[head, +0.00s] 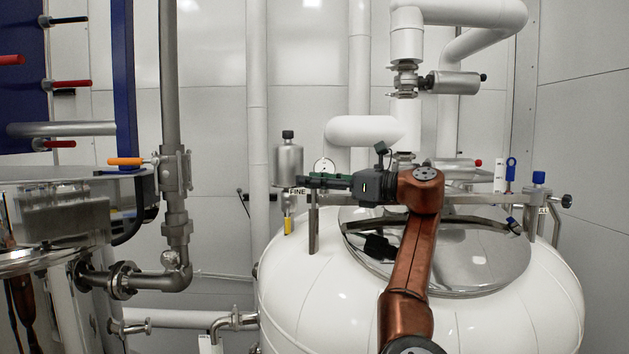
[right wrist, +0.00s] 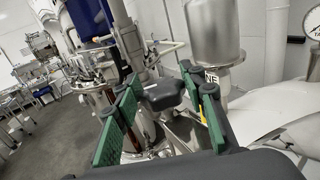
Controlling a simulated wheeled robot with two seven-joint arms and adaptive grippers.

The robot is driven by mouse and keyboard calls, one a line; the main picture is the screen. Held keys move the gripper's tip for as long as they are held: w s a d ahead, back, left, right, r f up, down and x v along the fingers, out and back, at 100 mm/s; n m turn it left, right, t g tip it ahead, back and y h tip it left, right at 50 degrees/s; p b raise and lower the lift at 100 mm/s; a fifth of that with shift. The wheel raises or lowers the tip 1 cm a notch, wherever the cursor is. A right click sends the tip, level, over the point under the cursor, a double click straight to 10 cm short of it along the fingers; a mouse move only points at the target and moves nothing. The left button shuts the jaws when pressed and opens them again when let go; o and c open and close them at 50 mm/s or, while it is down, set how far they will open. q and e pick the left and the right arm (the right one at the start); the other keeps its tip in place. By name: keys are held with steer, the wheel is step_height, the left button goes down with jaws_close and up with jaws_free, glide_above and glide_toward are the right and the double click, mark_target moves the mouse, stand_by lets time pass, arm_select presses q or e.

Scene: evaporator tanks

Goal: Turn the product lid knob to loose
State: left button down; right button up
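The product tank's polished lid (head: 470,255) is closed on the white tank (head: 300,300) at the right. A black lobed knob (right wrist: 163,95) shows in the right wrist view, at the end of a metal bar. I cannot make the knob out in the head view, where my gripper covers that spot. My right gripper (head: 312,181) reaches left over the lid's edge. In the right wrist view its green-padded fingers (right wrist: 161,76) are open, with the knob between them near the tips. I see no clear grip on it. My left gripper is not in view.
A steel canister (head: 288,160) stands just behind the fingers, above a FINE label (head: 297,191). A round gauge (head: 324,168) is close by. White pipes (head: 470,14) run above the tank. A steel pipe with an orange-handled valve (head: 126,161) stands at the left.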

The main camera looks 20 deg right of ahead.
steer(key=o, duration=0.5)
steer(key=shift+w, duration=0.1)
steer(key=shift+c, duration=0.2)
steer(key=v, duration=1.2)
steer(key=shift+c, duration=0.2)
